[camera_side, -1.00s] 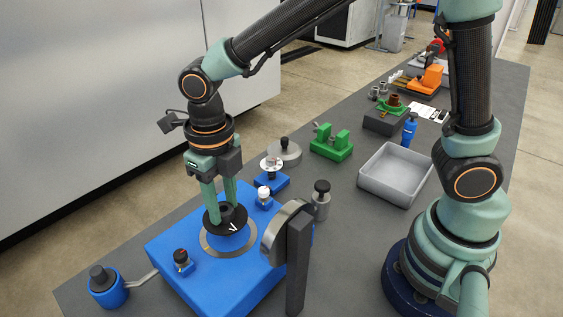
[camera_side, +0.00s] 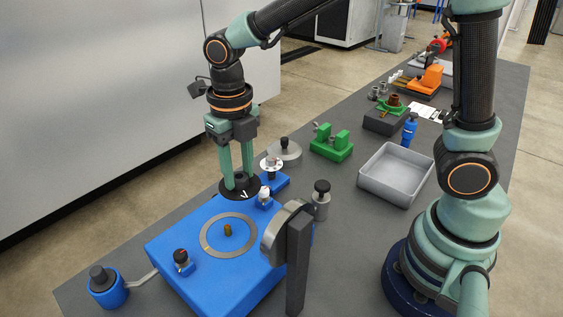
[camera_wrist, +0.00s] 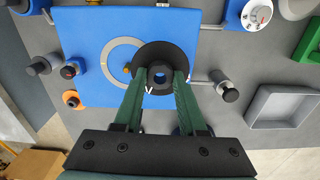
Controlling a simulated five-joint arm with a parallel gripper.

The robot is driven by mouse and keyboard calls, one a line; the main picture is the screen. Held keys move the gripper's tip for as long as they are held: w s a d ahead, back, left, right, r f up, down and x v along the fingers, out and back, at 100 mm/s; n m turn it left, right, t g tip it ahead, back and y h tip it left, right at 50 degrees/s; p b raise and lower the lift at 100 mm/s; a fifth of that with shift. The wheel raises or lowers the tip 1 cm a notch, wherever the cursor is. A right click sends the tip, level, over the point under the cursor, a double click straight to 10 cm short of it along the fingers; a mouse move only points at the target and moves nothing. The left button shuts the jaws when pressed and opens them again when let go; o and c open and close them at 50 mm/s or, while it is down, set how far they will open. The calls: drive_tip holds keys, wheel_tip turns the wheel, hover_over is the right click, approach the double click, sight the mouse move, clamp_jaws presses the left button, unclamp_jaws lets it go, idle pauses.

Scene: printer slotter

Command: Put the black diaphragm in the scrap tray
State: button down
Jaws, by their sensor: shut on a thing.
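The black diaphragm (camera_side: 240,188) is a round black disc with a raised hub and a small white mark. My gripper (camera_side: 238,182) is shut on its hub and holds it above the far part of the blue base, near the white-topped knob. In the wrist view the diaphragm (camera_wrist: 165,65) hangs between the green fingertips (camera_wrist: 160,78) and covers part of the metal ring. The scrap tray is most likely the empty grey open tray (camera_side: 384,190) right of centre; it also shows in the wrist view (camera_wrist: 262,124) at the right.
The blue base (camera_side: 190,240) bears a metal ring (camera_side: 207,247) with a small brass piece (camera_side: 228,230) inside. A grey roller on a dark post (camera_side: 299,265) stands at its right edge. A black-topped cylinder (camera_side: 321,200) and green fixture (camera_side: 332,148) stand near the tray.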

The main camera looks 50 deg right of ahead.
drive_tip(key=w+d+r+m, duration=0.15)
drive_tip(key=d+m, duration=0.35)
drive_tip(key=d, duration=0.7)
wheel_tip(320, 180, up, 3)
drive_tip(key=m, duration=1.5)
hover_over(395, 178)
wheel_tip(395, 178, down, 19)
drive_tip(key=shift+f, duration=0.2)
drive_tip(key=shift+c, duration=2.4)
unclamp_jaws()
drive_tip(key=shift+f, duration=0.1)
